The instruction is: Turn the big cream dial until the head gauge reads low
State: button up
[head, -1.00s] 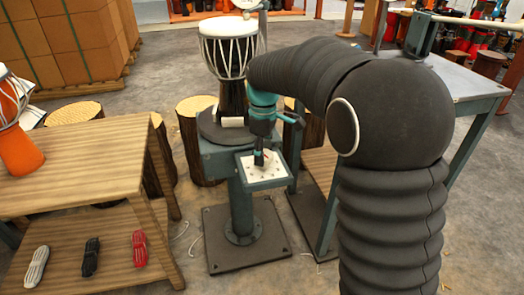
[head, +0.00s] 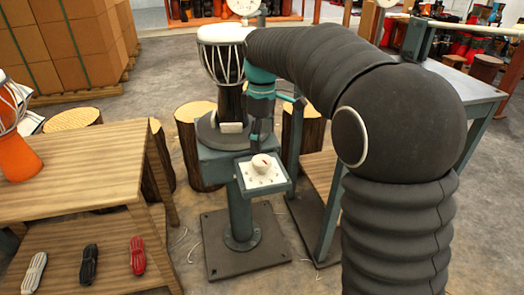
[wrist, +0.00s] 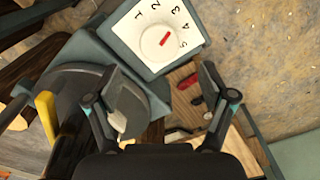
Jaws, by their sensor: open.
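The cream dial (head: 261,163) sits on a white plate on the stand's small teal box, uncovered. In the wrist view the dial (wrist: 156,43) shows a red mark pointing toward the 4 on a printed scale of 1 to 5. My gripper (head: 257,138) is above and behind the dial, apart from it. In the wrist view its fingers (wrist: 162,74) are spread with nothing between them. The round white gauge (head: 243,5) is at the top edge behind the drum; its reading is too small to tell.
A wooden table (head: 75,160) with coiled ropes on its lower shelf stands at left. Log stumps (head: 195,140) surround the stand. A teal-framed bench (head: 455,85) is at right. The floor in front of the stand's base plate (head: 245,245) is clear.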

aim_at(261, 158)
jog(key=shift+r, duration=2.5)
jog(key=f+m, duration=0.3)
jog(key=shift+w+a+f+m, duration=0.1)
jog(key=shift+w+f+m, duration=0.2)
jog(key=shift+f, duration=0.1)
jog(key=s+d+f+m+t, duration=0.1)
jog(key=s+d+m+t, duration=0.1)
jog(key=s+d, duration=0.3)
jog(key=s+d+f+m+t, duration=0.1)
jog(key=s+d+m, duration=0.4)
jog(key=s, duration=0.9)
jog(key=s+d+f+m+t, duration=0.1)
jog(key=s+d+m+t, duration=0.1)
jog(key=s+d, duration=0.4)
jog(key=s+m, duration=0.1)
jog(key=s, duration=0.2)
jog(key=shift+s+d+f+m+t, duration=0.25)
jog(key=shift+d+f+m+t, duration=0.05)
jog(key=shift+d, duration=0.05)
